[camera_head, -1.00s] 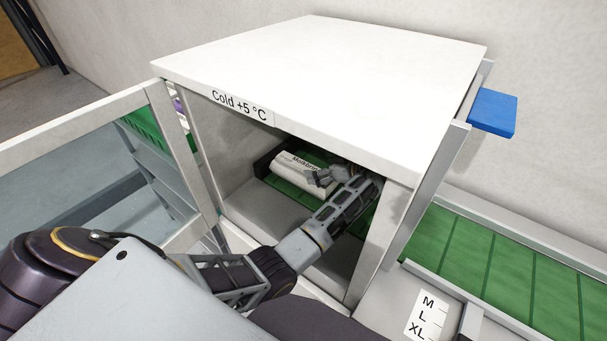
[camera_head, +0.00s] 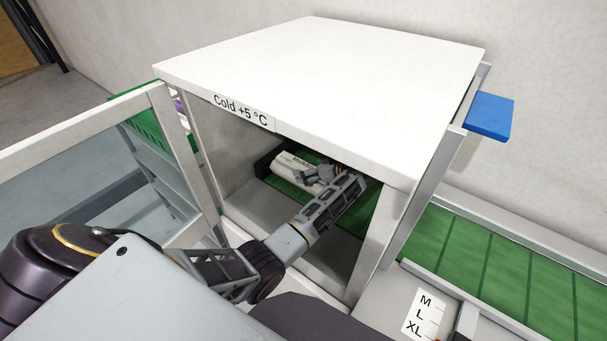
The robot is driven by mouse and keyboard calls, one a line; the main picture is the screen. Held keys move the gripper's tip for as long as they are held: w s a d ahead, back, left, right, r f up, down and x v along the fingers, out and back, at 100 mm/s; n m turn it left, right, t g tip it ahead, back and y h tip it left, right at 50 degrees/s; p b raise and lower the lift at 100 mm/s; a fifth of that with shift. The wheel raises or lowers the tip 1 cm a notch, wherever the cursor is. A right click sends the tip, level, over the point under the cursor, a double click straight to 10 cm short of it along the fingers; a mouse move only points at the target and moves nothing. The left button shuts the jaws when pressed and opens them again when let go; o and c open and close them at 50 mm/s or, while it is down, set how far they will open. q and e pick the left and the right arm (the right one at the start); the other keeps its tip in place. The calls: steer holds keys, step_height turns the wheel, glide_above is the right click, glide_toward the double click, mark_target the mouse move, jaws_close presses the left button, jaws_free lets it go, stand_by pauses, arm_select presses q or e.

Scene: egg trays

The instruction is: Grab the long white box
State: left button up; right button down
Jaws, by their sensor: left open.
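The long white box (camera_head: 287,168) with dark lettering lies on a green surface (camera_head: 289,187) inside the cold cabinet (camera_head: 320,75). Its right part is hidden behind my left gripper. My left gripper (camera_head: 312,175) reaches in through the cabinet's open front, with its fingers open over or around the right part of the box. I cannot tell whether they touch it. My right gripper is not in view.
The cabinet's glass door (camera_head: 90,150) stands open at the left. The cabinet roof and right front post (camera_head: 375,240) lie close to my arm. A green conveyor (camera_head: 500,260) and a size label (camera_head: 424,314) are at the right. A blue block (camera_head: 491,116) sticks out from the cabinet's right side.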

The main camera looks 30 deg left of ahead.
arm_select(q)
steer(key=shift+c, duration=0.4)
steer(key=c, duration=1.6)
steer(key=shift+o, duration=0.2)
steer(key=shift+r, duration=0.25)
step_height(320, 180, up, 10)
steer(key=b, duration=0.1)
steer(key=shift+f, duration=0.15)
